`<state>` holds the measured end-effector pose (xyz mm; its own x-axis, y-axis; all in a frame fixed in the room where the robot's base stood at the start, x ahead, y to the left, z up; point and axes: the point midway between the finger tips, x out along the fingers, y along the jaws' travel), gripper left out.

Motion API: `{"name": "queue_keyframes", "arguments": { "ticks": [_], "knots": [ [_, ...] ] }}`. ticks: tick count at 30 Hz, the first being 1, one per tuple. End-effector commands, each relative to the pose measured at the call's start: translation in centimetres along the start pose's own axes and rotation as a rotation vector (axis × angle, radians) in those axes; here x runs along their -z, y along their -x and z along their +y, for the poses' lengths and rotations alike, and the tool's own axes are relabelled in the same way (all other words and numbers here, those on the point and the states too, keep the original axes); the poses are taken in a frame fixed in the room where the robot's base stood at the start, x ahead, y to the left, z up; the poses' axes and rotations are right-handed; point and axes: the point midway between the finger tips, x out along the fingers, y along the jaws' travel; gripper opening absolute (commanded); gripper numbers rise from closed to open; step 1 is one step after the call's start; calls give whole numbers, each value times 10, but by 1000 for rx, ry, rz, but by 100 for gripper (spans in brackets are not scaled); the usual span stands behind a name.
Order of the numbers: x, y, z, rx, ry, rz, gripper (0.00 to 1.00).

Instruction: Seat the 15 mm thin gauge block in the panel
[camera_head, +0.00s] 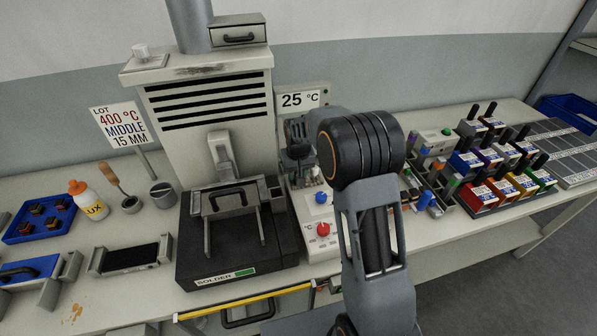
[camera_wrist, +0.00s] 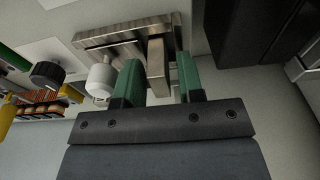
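My gripper (camera_wrist: 159,60) shows two green fingers in the wrist view. They stand apart on either side of an upright-looking, narrow metal block (camera_wrist: 157,72), with a visible gap on the right; contact on the left is hard to tell. The block's far end meets a wider metal piece (camera_wrist: 105,40). I cannot read a size on the block, so I cannot tell whether it is the 15 mm thin one. A light control panel (camera_head: 317,250) with a red knob and a blue knob stands left of my arm.
A white knob (camera_wrist: 100,82) and a black knob (camera_wrist: 47,75) are close left of the fingers. A dark box (camera_wrist: 240,35) is at the right. A black solder station (camera_head: 240,262), a sign reading 400 °C, middle, 15 mm (camera_head: 121,125), and coloured blocks (camera_head: 480,197) line the bench.

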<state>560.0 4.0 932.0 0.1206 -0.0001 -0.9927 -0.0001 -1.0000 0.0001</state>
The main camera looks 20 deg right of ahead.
Motion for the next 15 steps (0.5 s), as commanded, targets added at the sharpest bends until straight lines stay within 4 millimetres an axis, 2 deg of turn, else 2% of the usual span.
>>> {"name": "queue_keyframes", "arguments": {
  "ticks": [9,13,15],
  "knots": [
    [0,2,0,0,0,0,41],
    [1,11,0,0,0,3,41],
    [2,22,0,0,0,5,41]
  ]
}}
